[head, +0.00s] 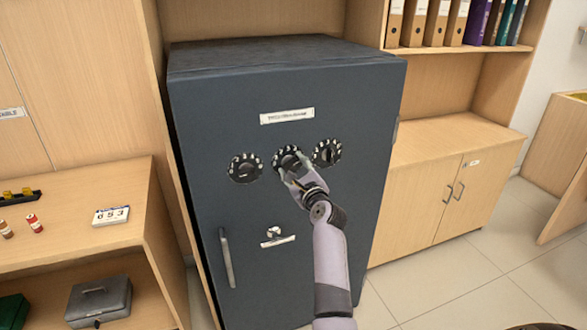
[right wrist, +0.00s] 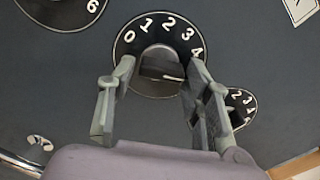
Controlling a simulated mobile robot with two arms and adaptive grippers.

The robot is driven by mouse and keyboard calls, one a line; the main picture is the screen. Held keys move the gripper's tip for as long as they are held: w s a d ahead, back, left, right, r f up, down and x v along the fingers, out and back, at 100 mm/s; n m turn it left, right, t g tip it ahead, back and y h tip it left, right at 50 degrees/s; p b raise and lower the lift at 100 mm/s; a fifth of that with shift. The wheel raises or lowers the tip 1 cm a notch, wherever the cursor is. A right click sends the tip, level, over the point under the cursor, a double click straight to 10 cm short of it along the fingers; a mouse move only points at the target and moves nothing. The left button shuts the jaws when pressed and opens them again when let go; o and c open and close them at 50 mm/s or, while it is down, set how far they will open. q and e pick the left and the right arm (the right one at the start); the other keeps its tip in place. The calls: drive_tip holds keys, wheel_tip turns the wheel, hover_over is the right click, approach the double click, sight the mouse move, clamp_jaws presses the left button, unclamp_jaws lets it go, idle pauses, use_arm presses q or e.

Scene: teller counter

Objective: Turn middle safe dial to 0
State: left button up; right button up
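The dark safe (head: 235,105) has three black dials in a row. The middle dial (head: 284,154) is partly covered by my right gripper (head: 291,175) in the head view. In the right wrist view the middle dial (right wrist: 160,28) shows white numerals 0 to 4 along its top; its lower part is hidden. Its dark knob (right wrist: 160,66) has a white mark pointing right, below the 4. My right gripper (right wrist: 161,66) is open, with one finger on each side of the knob and small gaps seeming to remain. My left gripper is not in view.
The left dial (head: 245,168) and right dial (head: 327,152) sit close beside the middle one. Below are a safe handle (head: 227,258) and a small silver knob (head: 273,232). A card reading 653 (head: 111,215) stands on the left counter (head: 80,245).

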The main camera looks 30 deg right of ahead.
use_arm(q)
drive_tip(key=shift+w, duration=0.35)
use_arm(e)
drive_tip(key=c, duration=0.8)
